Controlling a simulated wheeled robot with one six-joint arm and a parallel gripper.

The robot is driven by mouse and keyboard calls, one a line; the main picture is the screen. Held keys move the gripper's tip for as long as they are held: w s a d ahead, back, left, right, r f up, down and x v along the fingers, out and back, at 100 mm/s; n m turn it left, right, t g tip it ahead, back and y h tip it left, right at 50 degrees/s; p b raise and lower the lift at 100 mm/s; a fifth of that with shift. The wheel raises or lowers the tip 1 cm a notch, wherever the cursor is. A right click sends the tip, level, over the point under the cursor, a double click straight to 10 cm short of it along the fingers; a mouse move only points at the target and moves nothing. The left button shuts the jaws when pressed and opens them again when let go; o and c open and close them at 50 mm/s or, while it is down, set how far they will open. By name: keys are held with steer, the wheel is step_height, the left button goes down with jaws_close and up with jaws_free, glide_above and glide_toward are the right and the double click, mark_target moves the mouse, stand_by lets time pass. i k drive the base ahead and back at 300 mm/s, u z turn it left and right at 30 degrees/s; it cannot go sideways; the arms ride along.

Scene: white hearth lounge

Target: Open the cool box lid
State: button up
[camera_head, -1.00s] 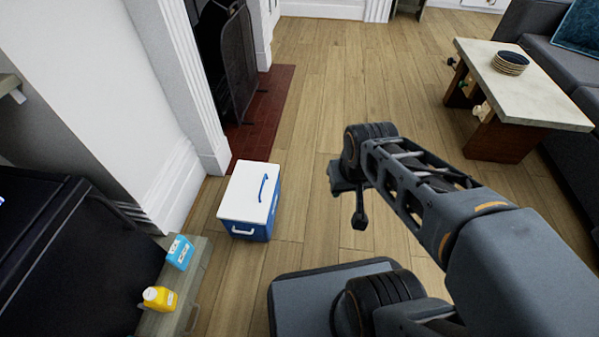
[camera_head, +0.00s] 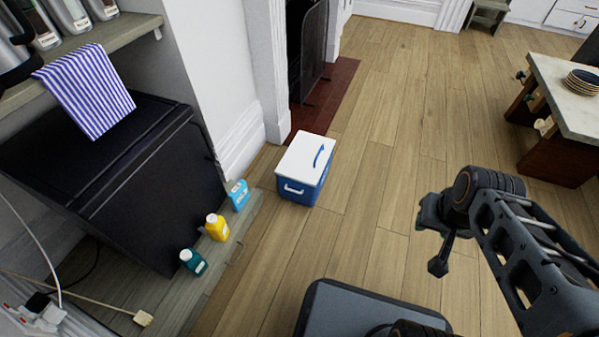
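The cool box (camera_head: 301,189) stands on the wood floor near the fireplace. It has a blue body, a white lid (camera_head: 303,156) that is shut, a blue handle on top of the lid and a white handle on its front side. My gripper (camera_head: 438,262) is at the right of the picture, above the floor, well apart from the cool box and to its right. The gripper points down and looks small and dark; I cannot tell whether its fingers are apart.
A low wooden shelf at the left holds blue (camera_head: 238,195), yellow (camera_head: 217,227) and teal (camera_head: 193,262) bottles beside a black cabinet (camera_head: 120,180). The fireplace screen (camera_head: 314,50) stands behind the cool box. A marble-topped table (camera_head: 570,100) is at the right. The floor between is clear.

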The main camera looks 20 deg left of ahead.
mark_target(304, 162)
steer(key=z, duration=0.05)
steer(key=k, duration=0.45)
steer(key=u, duration=0.85)
steer(key=i, duration=0.95)
